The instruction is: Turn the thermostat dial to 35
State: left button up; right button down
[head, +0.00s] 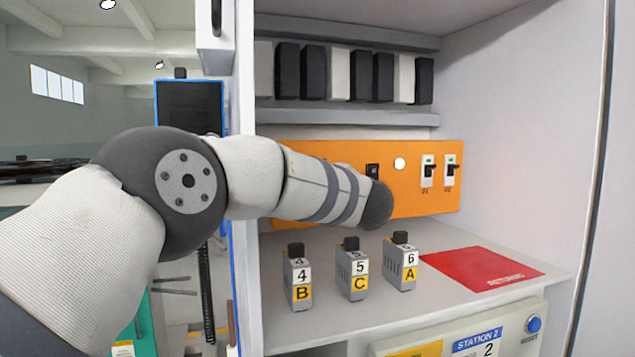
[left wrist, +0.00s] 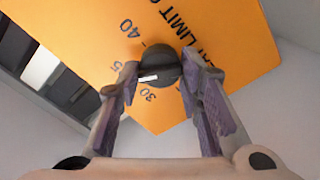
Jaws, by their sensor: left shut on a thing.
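The thermostat dial is a black round knob (left wrist: 161,66) with a white pointer mark, on an orange panel (head: 425,200) that also fills much of the left wrist view (left wrist: 225,40). My left gripper (left wrist: 160,76) has its fingers on both sides of the knob and is shut on it. The pointer faces picture-left and slightly down, between the printed 30 and a number ending in 5 that a finger partly covers. A 40 is printed above. In the head view my left arm hides the dial and the gripper. My right gripper is not in view.
Modules marked 4 B (head: 299,280), 5 C (head: 352,275) and 6 A (head: 401,265) stand on the shelf below my arm. A red mat (head: 480,268) lies to their right. Two switches (head: 428,172) sit on the panel's right. Black and white blocks (head: 340,75) line the rack above.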

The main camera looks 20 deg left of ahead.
pick_arm(q)
jog(key=shift+m, duration=0.3)
dwell(0.4)
jog(key=o, duration=1.1)
jog(key=shift+a, duration=0.1)
jog(key=v, duration=1.2)
